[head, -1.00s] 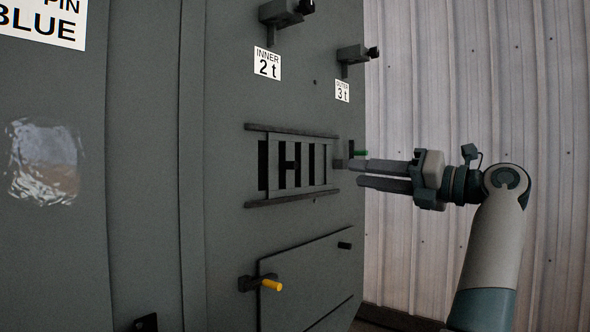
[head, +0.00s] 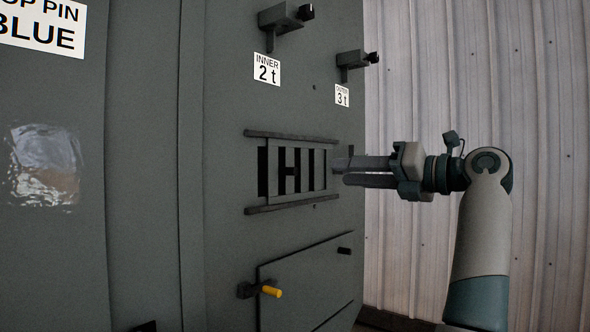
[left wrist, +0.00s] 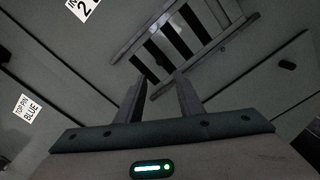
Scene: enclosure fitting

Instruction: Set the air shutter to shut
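The air shutter (head: 306,168) is a slatted grey slide between two dark rails on the cabinet face, with dark openings showing between its slats. It also shows in the left wrist view (left wrist: 190,24), beyond the fingers. My left gripper (head: 340,170) is at the right end of the shutter, its fingers pointing left at it. In the left wrist view, the fingers (left wrist: 160,86) stand apart with a gap between them, so it is open. The fingers cover the shutter's right end, and I cannot tell whether they touch it. My right gripper is not in view.
Two dark latches (head: 285,16) (head: 352,60) stick out above, over labels "INNER 2 t" (head: 267,68) and "OUTER 3 t" (head: 342,95). Below is a door panel (head: 310,285) with a yellow-tipped handle (head: 271,291). A corrugated wall (head: 540,100) stands behind at right.

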